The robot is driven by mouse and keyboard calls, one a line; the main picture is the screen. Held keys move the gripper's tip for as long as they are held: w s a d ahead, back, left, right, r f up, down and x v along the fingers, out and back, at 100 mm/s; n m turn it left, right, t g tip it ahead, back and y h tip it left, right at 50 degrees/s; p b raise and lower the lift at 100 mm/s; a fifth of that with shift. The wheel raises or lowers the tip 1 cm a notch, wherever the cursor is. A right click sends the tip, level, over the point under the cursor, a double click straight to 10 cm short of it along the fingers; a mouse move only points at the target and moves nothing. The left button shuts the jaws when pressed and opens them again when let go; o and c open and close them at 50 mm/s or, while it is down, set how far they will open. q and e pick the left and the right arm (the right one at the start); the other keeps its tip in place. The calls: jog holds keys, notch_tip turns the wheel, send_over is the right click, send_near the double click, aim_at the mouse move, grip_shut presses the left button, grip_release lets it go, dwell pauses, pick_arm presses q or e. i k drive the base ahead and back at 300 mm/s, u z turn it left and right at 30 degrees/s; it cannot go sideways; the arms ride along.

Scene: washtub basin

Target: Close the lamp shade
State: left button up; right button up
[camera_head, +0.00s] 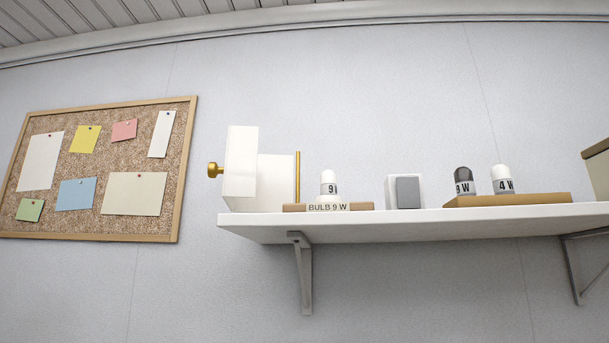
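What looks like the lamp is a white boxy fixture on the left end of the wall shelf. A tall white panel, which may be the shade (241,165), stands at its left with a brass knob (214,170) sticking out to the left. A lower white part (275,182) is to the panel's right, beside a thin upright brass rod (298,176). I cannot tell how far the shade is open. A white bulb marked 9 (329,184) stands upright just right of the rod, above a label reading BULB 9 W (327,207). Neither gripper is in view.
The white shelf (420,224) rests on metal brackets (302,270). A grey-faced switch-like block (407,191) stands mid-shelf. A dark-topped 9 W bulb (464,182) and a white-topped 4 W bulb (503,181) stand on a wooden tray (540,198). A corkboard (90,230) hangs left.

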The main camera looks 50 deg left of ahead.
aim_at(255, 172)
jog(key=z, duration=0.1)
jog(key=k, duration=0.85)
jog(key=u, duration=1.65)
jog(key=i, duration=0.5)
